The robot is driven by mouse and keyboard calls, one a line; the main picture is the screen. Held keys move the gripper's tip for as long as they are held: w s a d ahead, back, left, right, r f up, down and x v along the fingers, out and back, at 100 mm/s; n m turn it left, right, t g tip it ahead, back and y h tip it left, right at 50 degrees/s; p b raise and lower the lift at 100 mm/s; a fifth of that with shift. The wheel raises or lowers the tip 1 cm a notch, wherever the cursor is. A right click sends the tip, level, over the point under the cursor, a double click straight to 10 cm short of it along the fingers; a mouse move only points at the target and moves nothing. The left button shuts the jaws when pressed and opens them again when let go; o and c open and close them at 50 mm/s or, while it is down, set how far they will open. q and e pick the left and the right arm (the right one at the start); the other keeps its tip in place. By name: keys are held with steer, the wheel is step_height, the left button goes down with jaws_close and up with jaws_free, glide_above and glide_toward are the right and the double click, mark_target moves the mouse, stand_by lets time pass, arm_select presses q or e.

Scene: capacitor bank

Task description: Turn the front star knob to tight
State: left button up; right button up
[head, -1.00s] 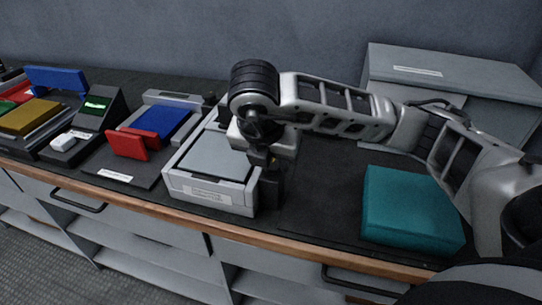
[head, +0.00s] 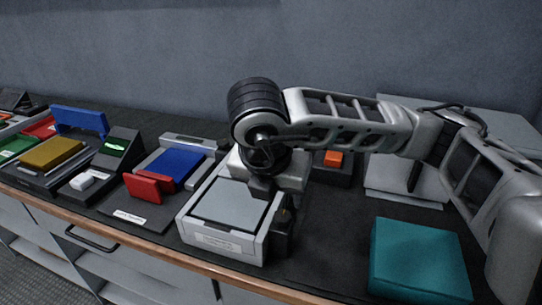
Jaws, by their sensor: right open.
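A grey box with a light grey lid panel (head: 230,203) and a label on its front stands on the dark bench top, near the front edge. My right gripper (head: 283,232) points down at the right side of this box, its dark fingers close beside the side wall. It is open. I cannot tell whether the fingers touch anything. I cannot make out the front star knob; my right gripper and wrist cover the box's right side and back. My left gripper is not in view.
A teal block (head: 420,258) lies to the right. Behind my arm are an orange block (head: 333,158) on a dark base and a grey cabinet (head: 403,178). To the left are a blue panel (head: 176,168), a red plate (head: 142,187) and a yellow block (head: 52,153).

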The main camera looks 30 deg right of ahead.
steer(key=p+v, duration=0.1)
steer(key=v, duration=0.6)
steer(key=shift+r, duration=0.3)
steer(key=shift+a, duration=0.1)
